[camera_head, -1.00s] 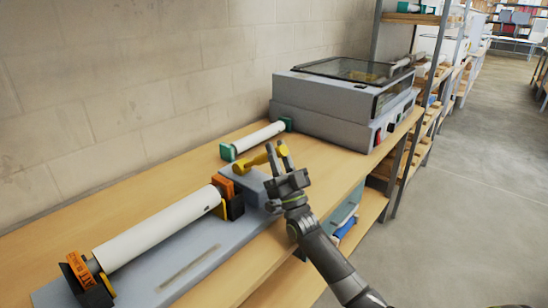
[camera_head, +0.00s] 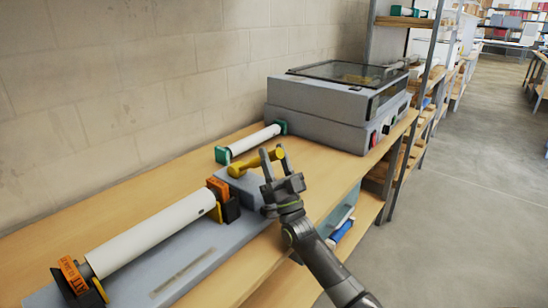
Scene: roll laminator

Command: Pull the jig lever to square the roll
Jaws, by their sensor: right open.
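The jig is a long grey base (camera_head: 205,250) on the wooden bench, with a block at its right end. A white roll (camera_head: 150,235) lies along it between two black holders with orange labels. My left gripper is not in view.
A grey laminator (camera_head: 335,105) with a glass lid stands at the bench's far end. A smaller white roll with green ends (camera_head: 252,141) lies behind the lever, near the wall. Shelving (camera_head: 420,75) stands beyond. The wooden bench (camera_head: 325,168) is bare between lever and laminator.

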